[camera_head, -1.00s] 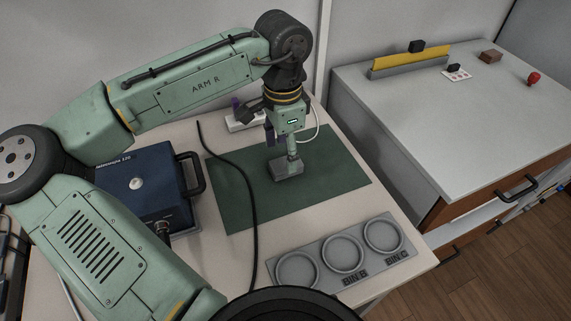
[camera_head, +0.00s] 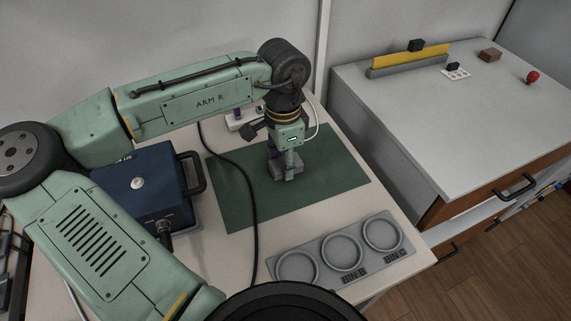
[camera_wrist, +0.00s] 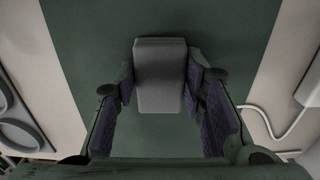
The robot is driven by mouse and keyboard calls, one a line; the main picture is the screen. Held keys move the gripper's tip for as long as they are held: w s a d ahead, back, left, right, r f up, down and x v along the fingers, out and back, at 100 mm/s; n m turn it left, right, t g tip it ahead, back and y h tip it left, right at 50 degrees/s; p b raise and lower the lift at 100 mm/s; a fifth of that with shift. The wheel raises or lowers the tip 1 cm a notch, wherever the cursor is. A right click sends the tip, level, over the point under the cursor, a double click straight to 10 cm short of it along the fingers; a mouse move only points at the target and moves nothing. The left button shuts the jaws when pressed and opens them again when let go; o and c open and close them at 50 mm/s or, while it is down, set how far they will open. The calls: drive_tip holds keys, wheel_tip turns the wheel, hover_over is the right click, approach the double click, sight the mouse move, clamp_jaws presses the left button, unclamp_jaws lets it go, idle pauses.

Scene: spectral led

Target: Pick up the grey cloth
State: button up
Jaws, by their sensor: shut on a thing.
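The grey cloth (camera_head: 292,172) is a small block-shaped grey piece on the green mat (camera_head: 240,205). In the wrist view the cloth (camera_wrist: 160,65) is upright in the picture, above the middle. My gripper (camera_head: 285,165) points straight down over it. In the wrist view my gripper (camera_wrist: 160,85) has its purple-padded fingers on either side of the cloth, shut on it. In the head view the fingers hide part of the cloth, and I cannot tell whether it is clear of the mat.
A blue box (camera_head: 140,190) with a black handle stands left of the mat. A black cable (camera_head: 250,190) crosses the mat's left part. A grey tray (camera_head: 342,250) with round bins lies in front. A white power strip (camera_head: 240,120) is behind. A grey-topped cabinet (camera_head: 440,120) stands at right.

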sight(283, 163)
drive_tip(key=shift+c, duration=1.1)
wheel_tip(283, 163, up, 10)
drive_tip(key=shift+b, duration=0.4)
drive_tip(key=o, duration=0.3)
drive_tip(key=c, duration=0.4)
drive_tip(key=o, duration=0.4)
drive_tip(key=c, duration=0.7)
drive_tip(key=shift+a, duration=0.1)
